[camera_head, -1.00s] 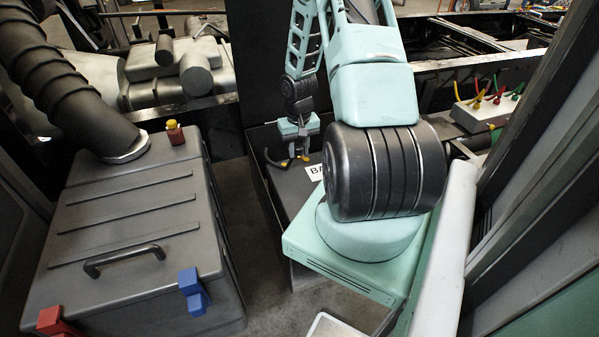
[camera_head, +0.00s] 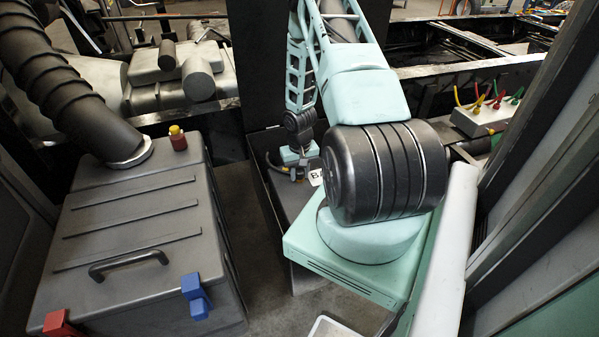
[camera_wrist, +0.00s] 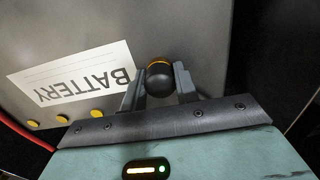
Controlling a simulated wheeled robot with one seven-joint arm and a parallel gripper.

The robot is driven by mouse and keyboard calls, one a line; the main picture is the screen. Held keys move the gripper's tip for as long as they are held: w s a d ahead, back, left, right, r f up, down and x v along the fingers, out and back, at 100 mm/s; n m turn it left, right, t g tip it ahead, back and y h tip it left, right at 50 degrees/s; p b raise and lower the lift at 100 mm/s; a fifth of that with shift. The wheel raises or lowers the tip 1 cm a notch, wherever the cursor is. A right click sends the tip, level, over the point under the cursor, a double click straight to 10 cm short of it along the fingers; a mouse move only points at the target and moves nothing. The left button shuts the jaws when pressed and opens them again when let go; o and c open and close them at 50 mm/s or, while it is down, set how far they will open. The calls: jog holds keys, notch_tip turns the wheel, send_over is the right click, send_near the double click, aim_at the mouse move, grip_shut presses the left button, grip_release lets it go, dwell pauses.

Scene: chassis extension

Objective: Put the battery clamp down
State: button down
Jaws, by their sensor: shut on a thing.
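The battery clamp (camera_wrist: 159,77), dark and rounded with an orange ring, sits between the two grey fingers of my gripper (camera_wrist: 160,88) in the wrist view. My gripper is shut on it. In the head view my gripper (camera_head: 298,166) is low over the dark battery (camera_head: 290,200), and the clamp shows only as a small dark shape there. The wrist view shows the battery's grey top (camera_wrist: 60,35) behind the clamp. I cannot tell whether the clamp touches it.
A white BATTERY label (camera_wrist: 75,75) lies on the battery, with several yellow round spots beside it. A big grey case (camera_head: 135,240) with red and blue latches stands at left. A terminal block (camera_head: 478,122) with coloured leads is at right.

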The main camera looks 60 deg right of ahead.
aim_at(300, 170)
jog(key=c, duration=1.1)
grip_release()
jog(key=shift+f, duration=0.1)
jog(key=shift+o, duration=0.2)
notch_tip(300, 170, up, 12)
jog(key=b, duration=0.2)
jog(key=shift+r, duration=0.25)
